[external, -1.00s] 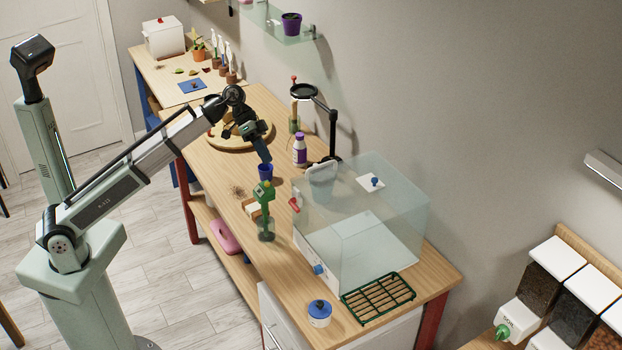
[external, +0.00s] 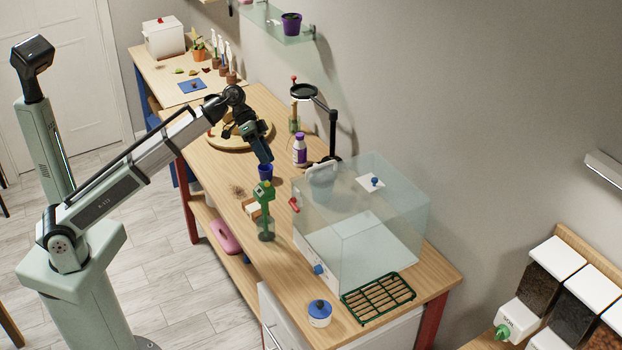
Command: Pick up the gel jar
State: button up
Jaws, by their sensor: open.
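A small round white jar with a blue lid (external: 319,313) stands at the near end of the wooden bench; it may be the gel jar, but I can read no label. My gripper (external: 266,162) points down over the middle of the bench, well behind and left of that jar.
A clear glass case (external: 390,215) fills the right of the bench, with a green rack (external: 378,297) before it. A green tool stand (external: 265,215), a white bottle with a purple cap (external: 299,150) and a magnifier stand (external: 333,135) are near my gripper.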

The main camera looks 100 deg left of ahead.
jog(key=o, duration=0.9)
jog(key=w+d+f+m+g, duration=0.2)
jog(key=w+d+f, duration=0.25)
jog(key=d, duration=0.85)
jog(key=w+d+f+m+g, duration=0.1)
jog(key=w+d+f+m, duration=0.3)
jog(key=d, duration=0.9)
jog(key=w+d+f+g, duration=0.25)
jog(key=d+f, duration=0.25)
jog(key=d, duration=0.9)
jog(key=n+t+y, duration=0.4)
jog(key=n+y, duration=0.2)
send_near(320, 302)
jog(key=x, duration=0.4)
jog(key=s+x, duration=0.1)
jog(key=x, duration=0.1)
jog(key=shift+a+f, duration=0.2)
jog(key=shift+a, duration=0.2)
jog(key=shift+x, duration=2.65)
